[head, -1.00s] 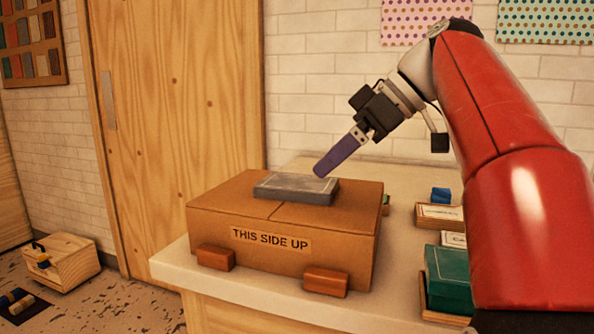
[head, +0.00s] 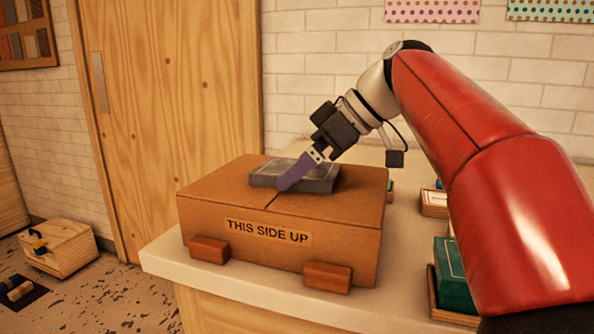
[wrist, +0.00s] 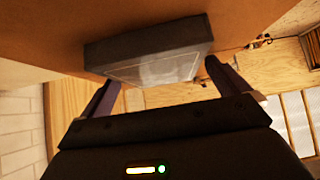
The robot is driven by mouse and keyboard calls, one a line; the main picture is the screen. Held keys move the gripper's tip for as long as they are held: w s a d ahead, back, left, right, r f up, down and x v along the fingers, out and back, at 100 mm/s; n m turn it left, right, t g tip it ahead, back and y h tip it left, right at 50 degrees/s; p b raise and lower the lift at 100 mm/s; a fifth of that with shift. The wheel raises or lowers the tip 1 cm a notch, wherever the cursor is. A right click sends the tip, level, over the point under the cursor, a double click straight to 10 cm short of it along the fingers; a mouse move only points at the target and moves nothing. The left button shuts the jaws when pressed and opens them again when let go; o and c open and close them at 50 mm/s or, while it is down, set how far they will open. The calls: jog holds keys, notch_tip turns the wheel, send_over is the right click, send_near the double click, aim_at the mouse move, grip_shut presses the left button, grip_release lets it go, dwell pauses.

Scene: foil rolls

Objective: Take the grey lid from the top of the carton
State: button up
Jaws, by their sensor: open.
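The grey lid (head: 318,178) lies flat on top of the brown carton (head: 225,190), which stands on the light counter with "THIS SIDE UP" on its front. My gripper (head: 287,184) reaches down from the upper right, its purple fingers over the front part of the lid and hiding some of it. In the wrist view the lid (wrist: 150,50) shows between and beyond the two fingertips of the gripper (wrist: 162,75). The fingers are spread apart with nothing held. I cannot tell whether a finger touches the lid.
Two reddish-brown blocks (head: 209,250) (head: 327,277) sit against the carton's front. A green box (head: 452,270) and a small labelled box (head: 434,203) stand on the counter (head: 405,290) to the right. A wooden case (head: 62,248) is on the floor at left.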

jog(key=shift+c, duration=0.4)
jog(key=c, duration=0.8)
jog(key=shift+r, duration=0.1)
jog(key=shift+r, duration=4.85)
